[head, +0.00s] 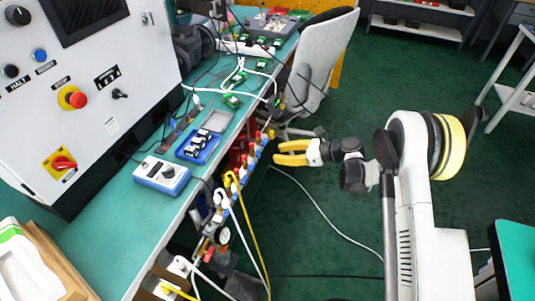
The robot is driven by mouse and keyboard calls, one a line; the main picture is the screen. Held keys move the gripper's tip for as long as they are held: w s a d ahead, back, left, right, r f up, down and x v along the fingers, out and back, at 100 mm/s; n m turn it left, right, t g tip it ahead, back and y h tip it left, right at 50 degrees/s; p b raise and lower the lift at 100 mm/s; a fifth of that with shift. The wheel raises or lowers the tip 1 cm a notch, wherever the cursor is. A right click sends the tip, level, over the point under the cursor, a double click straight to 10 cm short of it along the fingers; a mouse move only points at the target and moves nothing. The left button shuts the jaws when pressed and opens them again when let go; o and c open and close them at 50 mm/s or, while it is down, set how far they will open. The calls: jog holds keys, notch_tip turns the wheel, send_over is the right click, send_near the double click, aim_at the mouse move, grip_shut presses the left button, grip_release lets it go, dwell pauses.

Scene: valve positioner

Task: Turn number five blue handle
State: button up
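A row of valves (240,172) with small blue, red and yellow parts runs along the front edge of the green bench. The valves are too small to read numbers, so I cannot tell which blue handle is number five. My gripper (278,153) has two yellow fingers pointing left toward the far end of this row. The fingers are apart, with a gap between them and nothing visible in it. The gripper appears just right of the valves, apart from them as far as I can tell.
A white control panel (75,110) stands on the bench (118,238). A blue-white box (161,175) and a blue tray (197,148) lie there. Yellow and white hoses (250,230) hang below the valves. A grey chair (318,62) stands behind my gripper. Green floor (325,215) is open below my arm.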

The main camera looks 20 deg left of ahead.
jog(key=shift+v, duration=1.9)
grip_shut()
dwell(0.7)
